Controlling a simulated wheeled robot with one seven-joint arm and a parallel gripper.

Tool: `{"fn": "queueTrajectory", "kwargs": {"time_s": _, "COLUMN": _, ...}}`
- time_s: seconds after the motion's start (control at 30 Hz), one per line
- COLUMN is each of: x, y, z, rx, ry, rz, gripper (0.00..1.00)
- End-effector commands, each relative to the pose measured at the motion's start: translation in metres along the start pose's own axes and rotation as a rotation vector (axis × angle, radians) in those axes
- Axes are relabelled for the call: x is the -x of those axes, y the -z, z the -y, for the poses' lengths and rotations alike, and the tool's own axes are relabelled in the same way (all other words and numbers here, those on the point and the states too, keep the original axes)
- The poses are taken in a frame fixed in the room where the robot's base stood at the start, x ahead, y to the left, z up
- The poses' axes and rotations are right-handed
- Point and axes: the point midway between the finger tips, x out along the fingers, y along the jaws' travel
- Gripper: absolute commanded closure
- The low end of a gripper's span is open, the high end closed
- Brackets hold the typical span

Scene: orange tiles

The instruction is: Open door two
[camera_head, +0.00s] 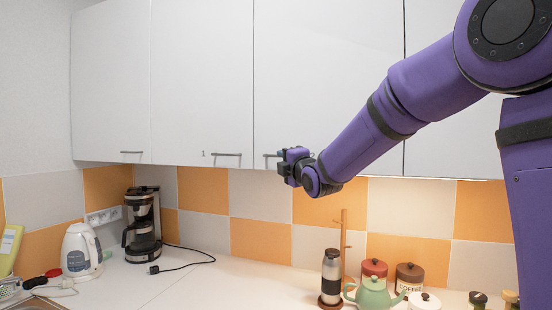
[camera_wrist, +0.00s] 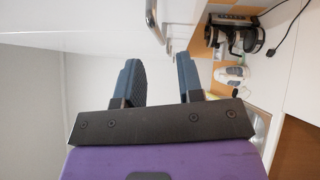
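Door two (camera_head: 325,80) is a white upper cabinet door, closed flush with its neighbours.
Door one (camera_head: 202,80), closed, with its own handle (camera_head: 226,154), is to the left. Below, the counter holds a coffee maker (camera_head: 143,225), a white kettle (camera_head: 80,250), a green teapot (camera_head: 374,294) and several jars. Free room lies between cabinets and counter.

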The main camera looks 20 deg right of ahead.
Motion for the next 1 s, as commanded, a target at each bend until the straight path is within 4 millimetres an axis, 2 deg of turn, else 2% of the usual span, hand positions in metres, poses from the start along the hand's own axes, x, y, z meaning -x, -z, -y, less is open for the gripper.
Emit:
{"fn": "queueTrajectory", "kwargs": {"time_s": 0.1, "x": -0.022, "y": 0.0, "z": 0.001, "rx": 0.0, "ry": 0.002, "rz": 0.0, "gripper": 0.65}}
{"fn": "queueTrajectory", "kwargs": {"time_s": 0.3, "x": -0.048, "y": 0.0, "z": 0.001, "rx": -0.001, "ry": 0.001, "rz": 0.0, "gripper": 0.65}}
{"fn": "queueTrajectory", "kwargs": {"time_s": 0.5, "x": -0.059, "y": 0.0, "z": 0.001, "rx": -0.002, "ry": 0.002, "rz": 0.001, "gripper": 0.65}}
{"fn": "queueTrajectory", "kwargs": {"time_s": 0.77, "x": -0.059, "y": 0.0, "z": 0.0, "rx": -0.002, "ry": 0.002, "rz": 0.001, "gripper": 0.65}}
{"fn": "queueTrajectory", "kwargs": {"time_s": 0.9, "x": -0.059, "y": 0.0, "z": 0.0, "rx": -0.002, "ry": 0.002, "rz": 0.001, "gripper": 0.95}}
{"fn": "queueTrajectory", "kwargs": {"time_s": 0.93, "x": -0.059, "y": 0.0, "z": 0.0, "rx": -0.002, "ry": 0.002, "rz": 0.001, "gripper": 1.0}}
{"fn": "queueTrajectory", "kwargs": {"time_s": 1.0, "x": -0.059, "y": 0.0, "z": 0.0, "rx": -0.002, "ry": 0.002, "rz": 0.001, "gripper": 1.0}}
